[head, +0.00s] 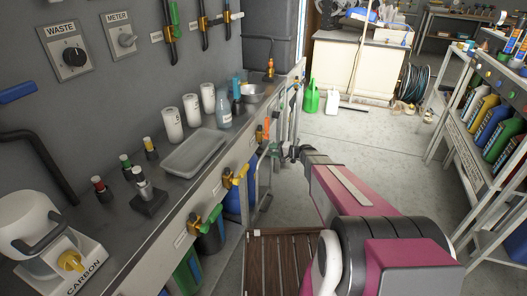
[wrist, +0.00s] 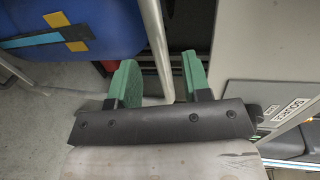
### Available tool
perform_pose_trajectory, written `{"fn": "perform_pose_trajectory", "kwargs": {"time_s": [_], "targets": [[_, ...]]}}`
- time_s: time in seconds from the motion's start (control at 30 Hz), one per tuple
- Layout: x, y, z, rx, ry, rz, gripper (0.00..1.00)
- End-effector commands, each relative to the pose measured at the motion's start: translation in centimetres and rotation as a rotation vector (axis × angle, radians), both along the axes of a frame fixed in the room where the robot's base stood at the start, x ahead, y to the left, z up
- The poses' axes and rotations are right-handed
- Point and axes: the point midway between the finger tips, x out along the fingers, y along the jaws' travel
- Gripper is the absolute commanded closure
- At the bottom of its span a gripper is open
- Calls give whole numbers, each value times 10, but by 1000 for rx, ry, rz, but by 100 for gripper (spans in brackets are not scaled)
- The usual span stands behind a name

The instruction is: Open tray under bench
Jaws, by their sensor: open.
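The steel bench (head: 130,215) runs along the wall at the left in the head view. I cannot make out a tray under it for certain. My gripper (wrist: 158,80) is open, with two green fingers apart and nothing seen between them but a dark recess and a pale upright bar behind. In the head view my gripper (head: 275,150) is beside the far part of the bench front, below the top, partly hidden by my arm. A grey labelled panel (wrist: 255,60) is right of the fingers in the wrist view.
A blue container (wrist: 75,25) is left of the fingers in the wrist view. Coloured valves (head: 235,178) stick out from the bench front. A shallow grey tray (head: 195,153) lies on the bench top. A shelf (head: 470,150) stands at right; the floor (head: 375,160) between is mostly clear.

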Motion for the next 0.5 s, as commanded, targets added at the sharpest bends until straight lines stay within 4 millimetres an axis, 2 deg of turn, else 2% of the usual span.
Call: {"fn": "perform_pose_trajectory", "kwargs": {"time_s": [0.03,0.2,0.5], "targets": [[5,10,-3,0,0,2,56],[15,34,-8,0,0,1,56],[22,54,-12,-1,0,0,56]]}}
